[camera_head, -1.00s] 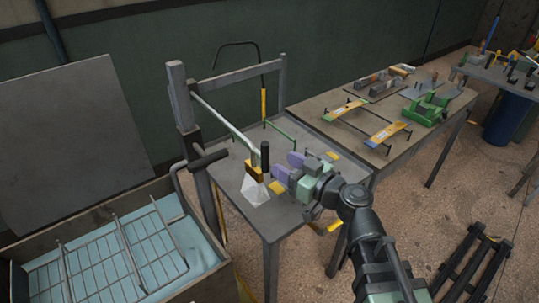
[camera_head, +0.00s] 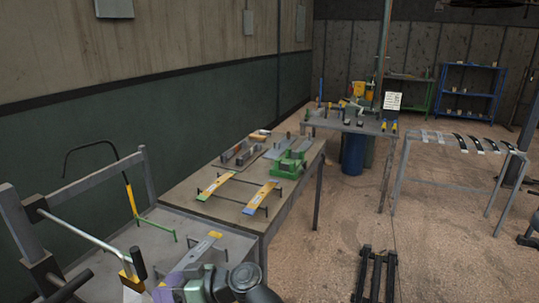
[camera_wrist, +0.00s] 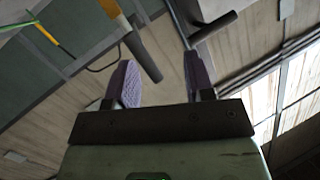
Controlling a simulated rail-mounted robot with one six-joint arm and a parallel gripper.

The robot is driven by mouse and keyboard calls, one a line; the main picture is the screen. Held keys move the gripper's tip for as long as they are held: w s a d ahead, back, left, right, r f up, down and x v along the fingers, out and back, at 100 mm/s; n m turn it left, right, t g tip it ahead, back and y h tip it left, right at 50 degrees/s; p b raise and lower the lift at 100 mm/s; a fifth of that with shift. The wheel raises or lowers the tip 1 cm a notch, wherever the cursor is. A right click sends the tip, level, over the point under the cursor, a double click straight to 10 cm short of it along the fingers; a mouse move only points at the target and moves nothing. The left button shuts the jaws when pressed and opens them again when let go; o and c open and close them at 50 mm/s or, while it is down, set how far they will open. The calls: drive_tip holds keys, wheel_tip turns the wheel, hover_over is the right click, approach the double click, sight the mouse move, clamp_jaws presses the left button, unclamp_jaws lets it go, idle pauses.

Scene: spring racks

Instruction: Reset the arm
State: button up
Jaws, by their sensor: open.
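In the head view my arm and gripper are at the bottom edge, partly cut off, over the near grey table (camera_head: 120,236). A lever with a black handle (camera_head: 138,262) and a yellow block stands just left of my gripper. In the wrist view a dark handle (camera_wrist: 143,55) passes beyond the left finger, and another dark handle (camera_wrist: 213,27) lies beyond the right finger. I cannot tell whether any finger touches them.
A grey metal frame (camera_head: 95,182) stands at the left. A second table (camera_head: 185,190) holds yellow-and-blue leaf pieces (camera_head: 260,196) and a green fixture (camera_head: 288,164). A grey rack (camera_head: 397,170) with dark strips stands at the right. The floor between is mostly open, with a black stand (camera_head: 375,275).

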drive_tip(key=w+d+f+m+h, duration=0.2)
drive_tip(key=d+f+m+h, duration=0.3)
drive_tip(key=d, duration=0.4)
drive_tip(key=w+d+f+m+h, duration=0.1)
drive_tip(key=d+f+m+h, duration=0.2)
drive_tip(key=d+f+h, duration=0.35)
drive_tip(key=w+d+f+m+h, duration=0.1)
drive_tip(key=d+m+h, duration=0.1)
drive_tip(key=d, duration=1.1)
drive_tip(key=w+d+f+m+h, duration=0.1)
drive_tip(key=d+m, duration=0.3)
drive_tip(key=d, duration=0.9)
drive_tip(key=shift+w+f+h, duration=0.2)
drive_tip(key=shift+w+h, duration=0.05)
drive_tip(key=shift+h, duration=0.4)
drive_tip(key=shift+a, duration=0.1)
